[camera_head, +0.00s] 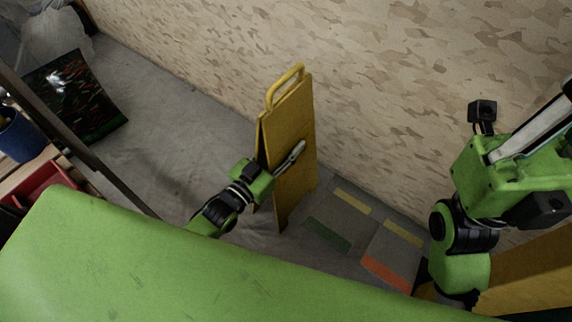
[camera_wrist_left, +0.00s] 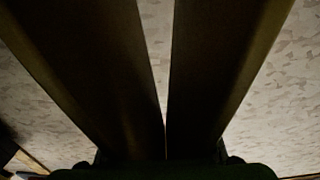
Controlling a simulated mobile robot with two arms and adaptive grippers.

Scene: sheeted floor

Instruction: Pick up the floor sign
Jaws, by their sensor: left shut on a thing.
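The yellow floor sign (camera_head: 297,125) stands upright on the sheeted floor close to the wall, with a loop handle at its top. My left gripper (camera_head: 290,157) is shut on the sign at about mid-height, with one finger showing across its face. In the left wrist view, two dark panels of the floor sign (camera_wrist_left: 85,60) fill most of the picture, with a narrow gap between them; the fingertips are hidden there. My right arm is at the right of the head view, but its fingertips cannot be made out.
A wall of patterned board (camera_head: 400,80) runs behind the sign. Floor tiles with coloured strips (camera_head: 352,202) lie right of it. A dark glossy panel (camera_head: 75,95), a blue container (camera_head: 18,137) and a red bin (camera_head: 45,182) are at left. Bare sheeted floor (camera_head: 175,120) lies between.

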